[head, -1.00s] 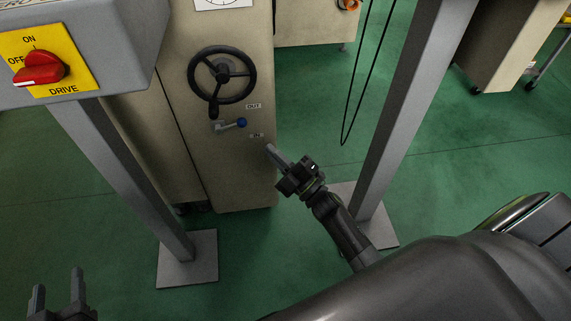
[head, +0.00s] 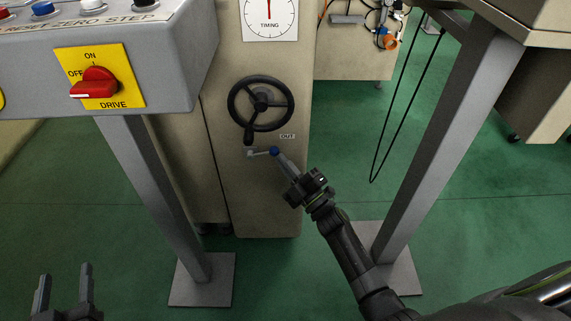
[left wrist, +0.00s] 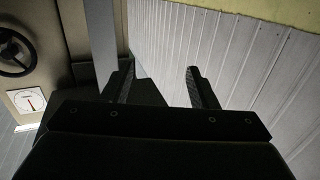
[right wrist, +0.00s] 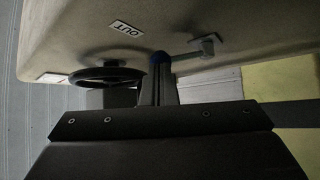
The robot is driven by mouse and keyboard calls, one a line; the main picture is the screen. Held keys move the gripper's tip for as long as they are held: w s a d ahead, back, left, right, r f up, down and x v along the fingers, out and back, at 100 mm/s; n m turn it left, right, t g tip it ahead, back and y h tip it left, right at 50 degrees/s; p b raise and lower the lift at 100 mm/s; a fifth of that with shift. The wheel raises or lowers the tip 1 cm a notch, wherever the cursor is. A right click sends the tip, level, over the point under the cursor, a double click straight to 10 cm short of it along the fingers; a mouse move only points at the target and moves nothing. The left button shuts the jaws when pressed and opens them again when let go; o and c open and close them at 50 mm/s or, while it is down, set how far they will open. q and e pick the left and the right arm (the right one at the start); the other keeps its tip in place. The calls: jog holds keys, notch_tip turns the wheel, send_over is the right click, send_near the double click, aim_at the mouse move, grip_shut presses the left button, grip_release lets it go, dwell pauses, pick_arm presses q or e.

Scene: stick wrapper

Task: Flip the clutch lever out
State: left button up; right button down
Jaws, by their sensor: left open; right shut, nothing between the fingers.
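My left gripper (head: 64,285) is open and empty at the lower left, far from the lever.
The black handwheel (head: 261,103) with its crank handle is just above the lever. A grey control box (head: 180,80) with a red DRIVE switch (head: 95,82) stands at the left on a grey post. Another grey post (head: 450,150) rises at the right. Green floor lies between.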

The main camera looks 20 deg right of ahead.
pick_arm(q)
jog(key=s+d+f+g+h+p, duration=0.1)
jog(key=s+f+g+p, duration=0.2)
jog(key=s+f+g, duration=0.4)
jog(key=s+d+f+g+h+p, duration=0.1)
jog(key=s+f+g+p, duration=0.3)
jog(key=f, duration=0.9)
jog(key=s+g, duration=0.3)
jog(key=s, duration=0.1)
jog(key=shift+n+g, duration=0.4)
pick_arm(e)
jog(key=r+n+g, duration=0.1)
jog(key=a+r+n, duration=0.1)
jog(key=shift+w+r+g, duration=0.1)
jog(key=shift+r+g, duration=0.3)
pick_arm(q)
jog(key=shift+s+d, duration=0.1)
jog(key=shift+s, duration=0.05)
pick_arm(e)
jog(key=shift+d+f, duration=0.1)
